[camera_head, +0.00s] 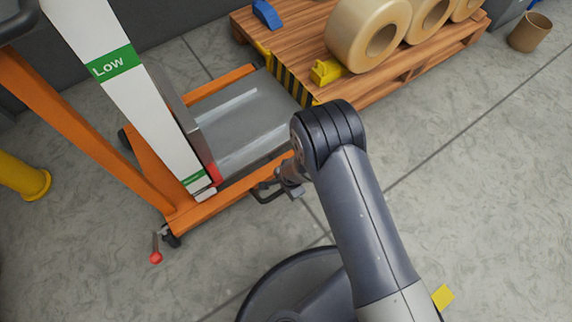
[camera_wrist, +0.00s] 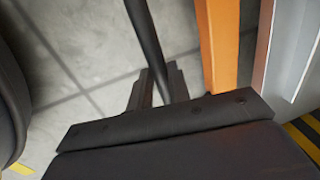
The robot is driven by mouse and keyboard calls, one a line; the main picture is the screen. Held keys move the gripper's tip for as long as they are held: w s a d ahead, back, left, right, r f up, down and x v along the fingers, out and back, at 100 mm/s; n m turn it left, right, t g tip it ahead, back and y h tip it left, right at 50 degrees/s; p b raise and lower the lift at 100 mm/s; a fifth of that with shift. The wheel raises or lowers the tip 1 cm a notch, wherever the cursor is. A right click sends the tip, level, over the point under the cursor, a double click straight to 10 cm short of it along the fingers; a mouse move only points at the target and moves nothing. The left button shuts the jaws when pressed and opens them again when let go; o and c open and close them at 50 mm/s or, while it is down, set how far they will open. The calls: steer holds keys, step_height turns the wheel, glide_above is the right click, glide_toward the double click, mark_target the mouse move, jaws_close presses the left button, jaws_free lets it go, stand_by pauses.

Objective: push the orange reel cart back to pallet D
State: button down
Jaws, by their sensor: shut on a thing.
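The orange reel cart (camera_head: 212,206) stands at the left in the head view, with a grey platform (camera_head: 245,120) and a white mast (camera_head: 110,72) labelled "Low". Its platform end is close to a wooden pallet (camera_head: 295,42) bearing several tan reels (camera_head: 365,35); no letter D is readable. My gripper (camera_head: 292,187) is low beside the cart's near orange beam, partly hidden by my arm. In the wrist view my gripper (camera_wrist: 154,88) is shut around a dark bar (camera_wrist: 147,38), which runs beside the orange beam (camera_wrist: 218,45). The bar appears to be the cart's black handle (camera_head: 266,192).
A yellow stop block (camera_head: 326,71) and black-yellow stripes (camera_head: 290,86) mark the pallet's near edge. A blue block (camera_head: 267,14) lies on the pallet. A yellow post (camera_head: 22,177) stands far left, and a brown bin (camera_head: 530,33) top right.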

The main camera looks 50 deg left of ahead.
steer(key=shift+a, duration=0.2)
steer(key=shift+a, duration=0.1)
steer(key=c, duration=1.3)
jaws_free()
steer(key=r+p, duration=0.1)
steer(key=r, duration=0.2)
steer(key=d+r+p, duration=0.1)
steer(key=r+p, duration=0.1)
steer(key=r, duration=0.2)
steer(key=d+r+p, duration=0.1)
steer(key=r, duration=0.2)
steer(key=shift+d+r, duration=0.1)
steer(key=shift+r, duration=0.2)
steer(key=f+b, duration=0.1)
steer(key=f, duration=0.2)
steer(key=a+f+b, duration=0.1)
steer(key=f+b, duration=0.1)
steer(key=f, duration=0.2)
steer(key=a+f+b, duration=0.1)
steer(key=f, duration=0.3)
steer(key=shift+f, duration=0.1)
steer(key=shift+d+r, duration=0.25)
steer(key=shift+d, duration=0.5)
